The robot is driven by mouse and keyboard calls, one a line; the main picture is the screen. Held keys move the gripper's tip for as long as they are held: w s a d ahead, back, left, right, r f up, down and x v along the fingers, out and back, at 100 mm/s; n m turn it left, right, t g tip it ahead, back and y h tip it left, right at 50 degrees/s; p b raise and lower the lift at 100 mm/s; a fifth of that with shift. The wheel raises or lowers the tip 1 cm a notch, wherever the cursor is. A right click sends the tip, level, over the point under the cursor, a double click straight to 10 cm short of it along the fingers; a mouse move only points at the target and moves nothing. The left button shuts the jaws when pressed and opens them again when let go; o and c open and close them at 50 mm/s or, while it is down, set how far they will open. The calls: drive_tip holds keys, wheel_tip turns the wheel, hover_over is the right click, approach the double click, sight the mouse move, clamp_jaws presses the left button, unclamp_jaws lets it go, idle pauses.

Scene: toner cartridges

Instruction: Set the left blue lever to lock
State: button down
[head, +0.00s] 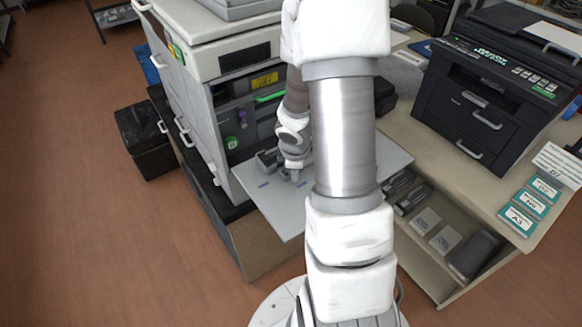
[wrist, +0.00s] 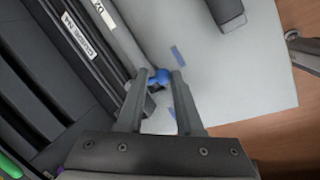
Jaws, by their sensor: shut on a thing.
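The blue lever (wrist: 161,76) shows as a small rounded blue piece between the tips of my gripper (wrist: 160,82) in the wrist view. The fingers are closed on it, one on each side. It sits at the edge of the dark printer interior, beside a pale flat panel (wrist: 230,75). Its lower part is hidden, and I cannot read its lock setting. In the head view my gripper (head: 296,172) is low over the open panel of the large grey printer (head: 195,90), and the lever is hidden there.
A green handle (head: 270,97) and a purple knob (head: 242,116) are on the printer front. Blue stripes (wrist: 178,55) mark the panel. A black printer (head: 480,100) stands on the desk at right, above a shelf with boxes. Open floor (head: 90,220) lies at left.

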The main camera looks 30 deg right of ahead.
drive_tip(key=shift+w+d+r+n+y+p, duration=0.15)
drive_tip(key=shift+n+p, duration=0.1)
drive_tip(key=shift+n, duration=0.25)
drive_tip(key=shift+w+d+f+n+y+p, duration=0.15)
drive_tip(key=shift+n+p, duration=0.1)
drive_tip(key=shift+n, duration=0.25)
drive_tip(key=shift+s, duration=0.1)
drive_tip(key=shift+t, duration=0.3)
drive_tip(key=c, duration=0.5)
unclamp_jaws()
drive_tip(key=shift+c, duration=0.2)
drive_tip(key=shift+s, duration=0.1)
drive_tip(key=shift+r, duration=0.1)
drive_tip(key=p+v, duration=1.1)
drive_tip(key=v, duration=0.6)
drive_tip(key=shift+r+p, duration=0.15)
drive_tip(key=shift+p, duration=0.2)
